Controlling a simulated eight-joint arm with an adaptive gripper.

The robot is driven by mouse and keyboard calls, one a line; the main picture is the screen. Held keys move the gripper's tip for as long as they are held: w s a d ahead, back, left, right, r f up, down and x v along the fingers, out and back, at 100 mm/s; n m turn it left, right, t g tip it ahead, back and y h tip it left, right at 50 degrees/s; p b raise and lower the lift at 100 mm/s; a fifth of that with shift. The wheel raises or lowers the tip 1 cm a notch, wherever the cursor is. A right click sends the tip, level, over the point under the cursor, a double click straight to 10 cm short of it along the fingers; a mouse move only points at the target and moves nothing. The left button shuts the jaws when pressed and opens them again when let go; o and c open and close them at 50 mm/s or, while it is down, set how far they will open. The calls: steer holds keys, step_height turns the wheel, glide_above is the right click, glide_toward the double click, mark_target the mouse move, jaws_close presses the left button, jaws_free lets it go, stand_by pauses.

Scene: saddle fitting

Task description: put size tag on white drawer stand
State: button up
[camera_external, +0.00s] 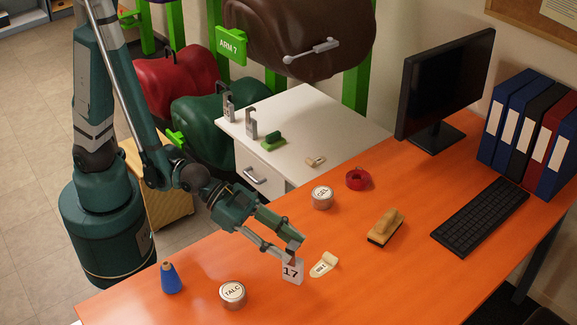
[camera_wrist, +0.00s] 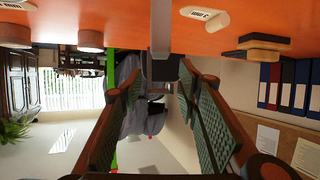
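The white size tag (camera_external: 292,271) reads 17 and hangs below my gripper (camera_external: 293,249) at the front of the orange desk. My fingers are closed around its upper end. In the wrist view a pale grey strip (camera_wrist: 161,28), seemingly the tag, projects from a dark piece between my fingers (camera_wrist: 162,72). I cannot tell whether the tag's lower edge touches the desk. The white drawer stand (camera_external: 330,125) is behind the desk, up from my gripper and apart from it. Two grey tag-like pieces (camera_external: 251,124) stand upright along its left side.
The stand also carries a green-based item (camera_external: 273,142) and a small beige roll (camera_external: 316,161).

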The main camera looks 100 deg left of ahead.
steer(key=shift+x, duration=1.3)
steer(key=shift+w, duration=0.1)
steer(key=x, duration=0.5)
steer(key=shift+d, duration=0.15)
jaws_close()
